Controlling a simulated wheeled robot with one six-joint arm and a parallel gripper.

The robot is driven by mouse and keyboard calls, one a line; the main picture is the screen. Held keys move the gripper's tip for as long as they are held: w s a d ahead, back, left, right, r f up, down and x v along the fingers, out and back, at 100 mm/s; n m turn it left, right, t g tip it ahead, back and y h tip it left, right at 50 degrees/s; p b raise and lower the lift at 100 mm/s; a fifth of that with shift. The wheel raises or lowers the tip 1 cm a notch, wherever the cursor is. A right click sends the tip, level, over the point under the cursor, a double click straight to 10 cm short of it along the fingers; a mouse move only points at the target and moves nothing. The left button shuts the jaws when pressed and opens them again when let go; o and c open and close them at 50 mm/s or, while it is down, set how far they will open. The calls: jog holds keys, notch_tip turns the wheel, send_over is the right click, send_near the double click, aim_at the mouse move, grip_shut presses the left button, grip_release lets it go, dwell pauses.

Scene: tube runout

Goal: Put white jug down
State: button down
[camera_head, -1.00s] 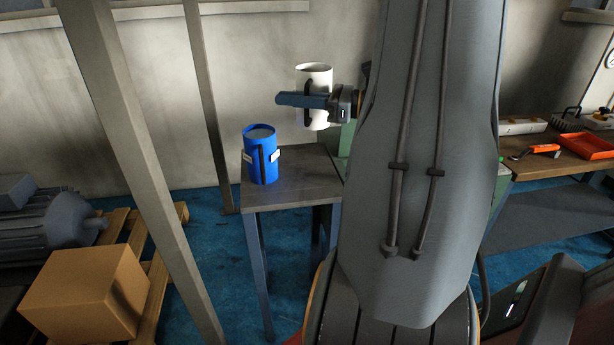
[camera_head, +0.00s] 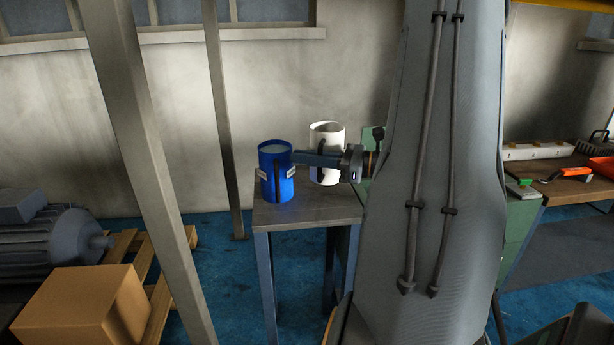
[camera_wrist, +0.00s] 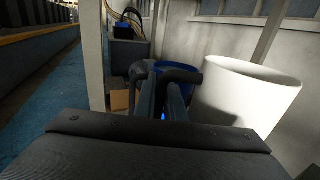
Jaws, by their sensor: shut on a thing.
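The white jug (camera_head: 326,135) is upright at the right rear of the small grey-topped table (camera_head: 305,212), beside the blue jug. My gripper (camera_head: 318,159) is shut on the white jug's dark handle. I cannot tell whether the jug's base touches the tabletop. The blue jug (camera_head: 276,172) stands upright on the table, left of the white jug. In the wrist view the white jug (camera_wrist: 245,95) fills the right side, and the blue jug (camera_wrist: 182,82) shows partly behind the fingers.
A grey post (camera_head: 222,120) stands behind the table and a thicker one (camera_head: 150,150) in front at left. A cardboard box (camera_head: 85,305) and a motor (camera_head: 55,245) are at left. A workbench (camera_head: 570,188) with tools is at right. The front of the tabletop is clear.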

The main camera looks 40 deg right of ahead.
jog(key=shift+f, duration=2.25)
jog(key=c, duration=1.8)
grip_release()
jog(key=shift+f, duration=0.15)
jog(key=shift+c, duration=0.2)
jog(key=shift+s+d, duration=0.15)
jog(key=b+v, duration=0.1)
jog(key=v, duration=1)
jog(key=shift+s+d, duration=0.15)
jog(key=shift+s, duration=0.1)
